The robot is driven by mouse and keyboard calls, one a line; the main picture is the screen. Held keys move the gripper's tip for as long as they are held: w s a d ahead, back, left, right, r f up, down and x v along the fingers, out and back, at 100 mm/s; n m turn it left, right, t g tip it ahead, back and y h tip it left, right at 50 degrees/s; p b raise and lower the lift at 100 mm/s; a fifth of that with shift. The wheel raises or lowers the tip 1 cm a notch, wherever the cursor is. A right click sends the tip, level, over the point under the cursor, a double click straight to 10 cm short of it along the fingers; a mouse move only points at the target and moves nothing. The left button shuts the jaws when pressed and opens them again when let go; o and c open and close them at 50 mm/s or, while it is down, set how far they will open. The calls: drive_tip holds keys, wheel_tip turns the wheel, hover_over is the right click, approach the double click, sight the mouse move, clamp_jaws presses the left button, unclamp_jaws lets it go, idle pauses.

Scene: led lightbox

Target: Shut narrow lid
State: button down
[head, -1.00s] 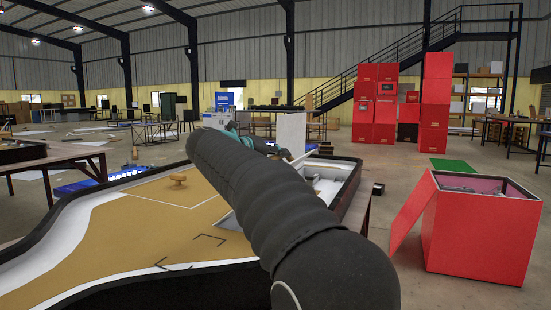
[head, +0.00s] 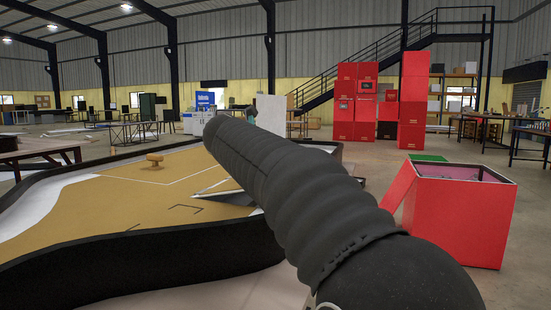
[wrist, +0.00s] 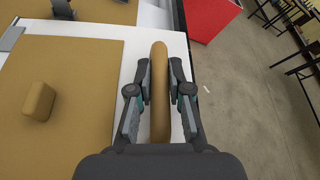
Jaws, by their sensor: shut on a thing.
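In the wrist view my gripper (wrist: 159,68) has its two fingers on either side of a long, narrow tan piece with rounded ends (wrist: 159,100), and is shut on it. Whether this is the narrow lid or its handle I cannot tell. The piece runs up the picture over a white surface (wrist: 126,22). To its left is a flat tan panel (wrist: 75,75) with a tan block-shaped knob (wrist: 39,101). In the head view the tan panel (head: 130,200) and its knob (head: 155,159) show left of my arm, which hides my gripper.
A dark raised rim (head: 130,255) edges the table. A red box (head: 460,220) with a leaning red flap (head: 397,187) stands on the floor at right, with red stacked boxes (head: 412,100) behind. It also shows in the wrist view (wrist: 208,15).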

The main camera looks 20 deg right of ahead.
drive_tip(key=f, duration=0.1)
drive_tip(key=f+b, duration=0.1)
drive_tip(key=d+f+m+b, duration=0.1)
drive_tip(key=shift+s+f+y, duration=0.2)
drive_tip(key=shift+s+y, duration=0.15)
drive_tip(key=shift+y, duration=0.05)
drive_tip(key=shift+s+d+f+m+t+b, duration=0.15)
drive_tip(key=shift+f+m+t+b, duration=0.25)
drive_tip(key=shift+f+b, duration=0.45)
drive_tip(key=shift+f, duration=0.25)
drive_tip(key=c, duration=1.1)
unclamp_jaws()
drive_tip(key=shift+r, duration=0.1)
drive_tip(key=shift+s+a+r, duration=0.2)
drive_tip(key=shift+a, duration=0.05)
drive_tip(key=v, duration=1)
drive_tip(key=shift+d+r, duration=0.1)
drive_tip(key=shift+s+a+r, duration=0.25)
drive_tip(key=shift+s+a, duration=0.1)
drive_tip(key=shift+s, duration=0.1)
